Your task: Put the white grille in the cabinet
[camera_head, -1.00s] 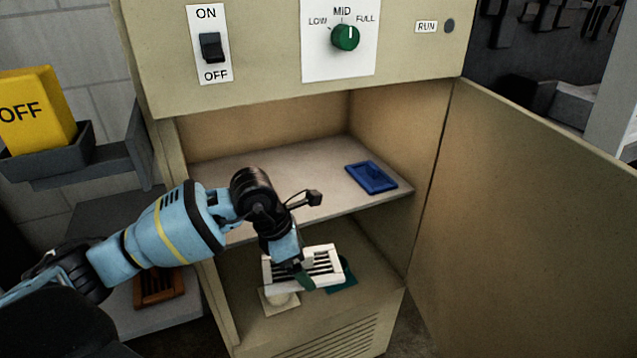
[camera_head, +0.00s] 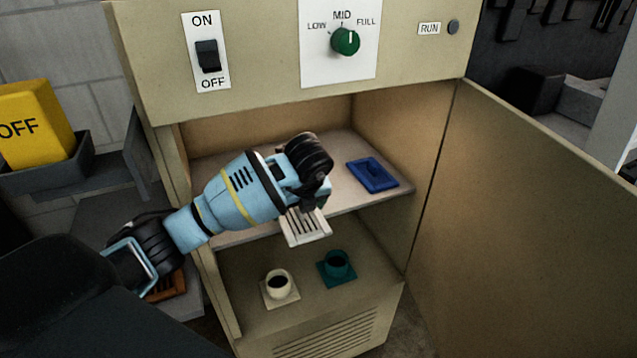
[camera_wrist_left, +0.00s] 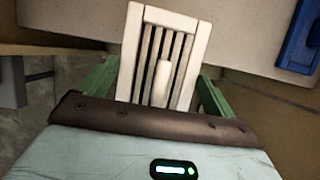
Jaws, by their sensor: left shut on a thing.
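The white grille (camera_head: 305,228) is a slatted plate with a raised grip, held by my left gripper (camera_head: 308,206) at the front edge of the cabinet's middle shelf (camera_head: 345,197). In the left wrist view the grille (camera_wrist_left: 183,52) sits between the green fingers, its far end over the pale shelf (camera_wrist_left: 225,40). The fingertips are partly hidden behind the wrist in the head view. The cabinet (camera_head: 200,119) stands open. I cannot tell whether the grille touches the shelf. My right gripper is not in view.
A blue plate (camera_head: 372,175) lies on the shelf's right side. A cream collar piece (camera_head: 279,286) and a teal one (camera_head: 337,267) stand in the lower compartment. The open door (camera_head: 530,230) is at the right. A brown grille (camera_head: 166,287) lies outside at left.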

